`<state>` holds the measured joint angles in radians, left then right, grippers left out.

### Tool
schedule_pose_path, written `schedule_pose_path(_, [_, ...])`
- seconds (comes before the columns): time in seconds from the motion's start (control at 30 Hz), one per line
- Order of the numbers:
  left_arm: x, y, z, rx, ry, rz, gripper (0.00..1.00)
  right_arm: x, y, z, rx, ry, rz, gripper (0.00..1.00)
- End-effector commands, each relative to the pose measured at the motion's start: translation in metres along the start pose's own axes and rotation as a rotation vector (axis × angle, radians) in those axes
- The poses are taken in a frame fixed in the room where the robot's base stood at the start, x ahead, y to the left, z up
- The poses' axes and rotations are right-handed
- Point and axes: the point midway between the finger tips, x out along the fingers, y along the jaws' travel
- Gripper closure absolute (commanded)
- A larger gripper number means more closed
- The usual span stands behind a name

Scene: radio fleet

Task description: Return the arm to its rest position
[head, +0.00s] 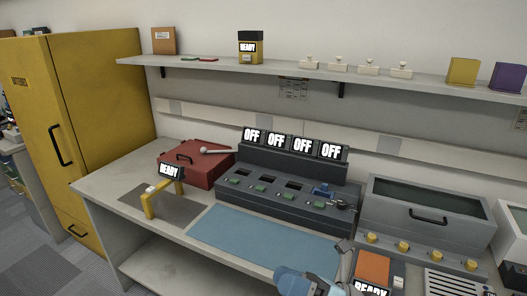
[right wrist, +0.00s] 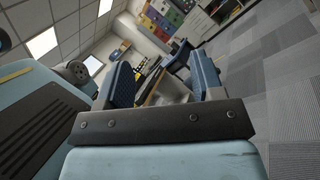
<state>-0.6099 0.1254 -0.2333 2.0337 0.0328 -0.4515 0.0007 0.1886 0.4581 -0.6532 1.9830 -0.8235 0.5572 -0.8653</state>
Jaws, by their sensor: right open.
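My right gripper (head: 300,282) shows at the bottom edge of the head view, in front of the bench and only partly in frame. In the right wrist view its two blue-padded fingers (right wrist: 163,78) stand apart with nothing seen between them. The fingers point out toward the room, with floor, ceiling and distant furniture beyond. My left gripper is in neither view.
The bench holds a blue mat (head: 255,237), a red case (head: 195,165), a yellow stand (head: 150,205) and a dark charger (head: 290,185) under several OFF signs. An orange-topped unit (head: 373,267) is close beside my right gripper. A grey bin (head: 430,205) stands at right.

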Motion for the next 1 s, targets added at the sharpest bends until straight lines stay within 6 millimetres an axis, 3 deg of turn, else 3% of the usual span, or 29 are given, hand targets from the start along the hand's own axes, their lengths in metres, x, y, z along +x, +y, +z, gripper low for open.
schedule_pose_path(0.17, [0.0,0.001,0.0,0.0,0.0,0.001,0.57,-0.049,-0.042,-0.01,0.639,-0.463,-0.17,0.39])
schedule_pose_path(0.27, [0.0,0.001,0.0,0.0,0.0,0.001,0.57,-0.093,-0.069,-0.034,0.999,-0.73,-0.253,0.39])
schedule_pose_path(0.4, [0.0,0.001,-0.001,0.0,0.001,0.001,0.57,-0.157,-0.094,-0.088,1.438,-1.084,-0.338,0.39])
schedule_pose_path(0.57, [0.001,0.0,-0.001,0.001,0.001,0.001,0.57,-0.212,-0.1,-0.152,1.79,-1.407,-0.392,0.39])
schedule_pose_path(0.77, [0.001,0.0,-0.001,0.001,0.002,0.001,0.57,-0.263,-0.087,-0.226,2.101,-1.751,-0.429,0.39])
schedule_pose_path(0.8, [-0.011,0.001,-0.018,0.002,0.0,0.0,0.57,-0.252,-0.075,-0.205,2.084,-1.728,-0.421,0.39])
schedule_pose_path(1.0, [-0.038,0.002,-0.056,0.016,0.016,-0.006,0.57,-0.24,-0.045,-0.176,2.059,-1.712,-0.427,0.39])
